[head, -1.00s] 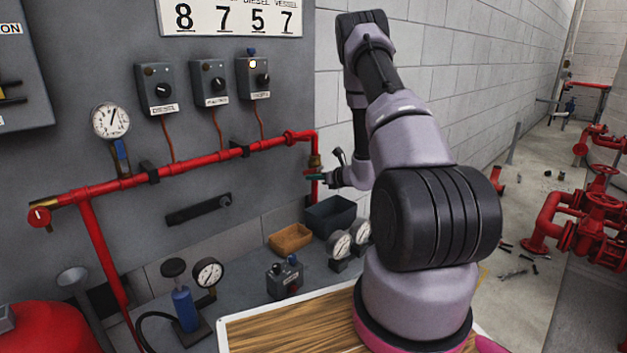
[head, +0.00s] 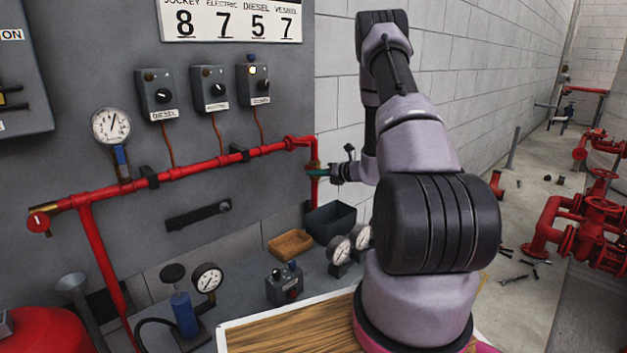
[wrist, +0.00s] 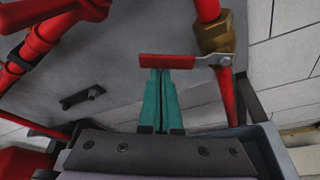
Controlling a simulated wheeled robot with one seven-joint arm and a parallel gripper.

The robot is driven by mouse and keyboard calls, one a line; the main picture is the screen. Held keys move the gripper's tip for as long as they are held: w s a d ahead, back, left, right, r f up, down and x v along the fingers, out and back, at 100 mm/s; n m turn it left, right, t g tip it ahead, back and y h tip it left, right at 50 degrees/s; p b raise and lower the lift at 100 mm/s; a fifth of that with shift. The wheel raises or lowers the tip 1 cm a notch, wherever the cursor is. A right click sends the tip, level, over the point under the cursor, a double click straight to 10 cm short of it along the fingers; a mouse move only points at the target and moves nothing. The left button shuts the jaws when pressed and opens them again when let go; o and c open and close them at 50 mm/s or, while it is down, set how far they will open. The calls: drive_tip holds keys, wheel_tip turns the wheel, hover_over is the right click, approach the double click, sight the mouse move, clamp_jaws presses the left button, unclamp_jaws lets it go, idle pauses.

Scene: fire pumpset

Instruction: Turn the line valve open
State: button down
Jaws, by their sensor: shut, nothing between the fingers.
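The line valve has a brass body (wrist: 215,35) on a red vertical pipe, seen in the wrist view. Its red lever (wrist: 167,61) reaches left from the body, crosswise to the pipe. My gripper's teal fingers (wrist: 161,80) are shut with nothing between them. In the head view my gripper (head: 314,172) is at the pipe's right-hand drop, and the valve there is small and mostly hidden.
A red pipe (head: 200,172) runs along the grey panel, with a gauge (head: 111,126) and control boxes (head: 209,87) above. A dark bin (head: 331,219) and an orange tray (head: 291,244) stand below my gripper. The white block wall is close on the right.

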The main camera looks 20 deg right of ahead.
drive_tip(key=shift+w+d+r+m+y, duration=0.15)
drive_tip(key=shift+d+r+m+y, duration=0.15)
drive_tip(key=shift+r+m, duration=0.2)
drive_tip(key=shift+w+d+r+m+y, duration=0.1)
drive_tip(key=shift+d+r+m+y, duration=0.25)
drive_tip(key=shift+m, duration=0.25)
drive_tip(key=d+r+m, duration=0.1)
drive_tip(key=m, duration=0.1)
drive_tip(key=w+d+r+m+y, duration=0.1)
drive_tip(key=m, duration=0.1)
drive_tip(key=d+r+m+y, duration=0.1)
drive_tip(key=d+m, duration=0.1)
drive_tip(key=shift+w+t, duration=0.35)
drive_tip(key=shift+t, duration=0.05)
drive_tip(key=shift+d+r, duration=0.1)
drive_tip(key=shift+d, duration=0.05)
drive_tip(key=v, duration=1)
drive_tip(key=shift+s+d, duration=0.2)
drive_tip(key=shift+d, duration=0.1)
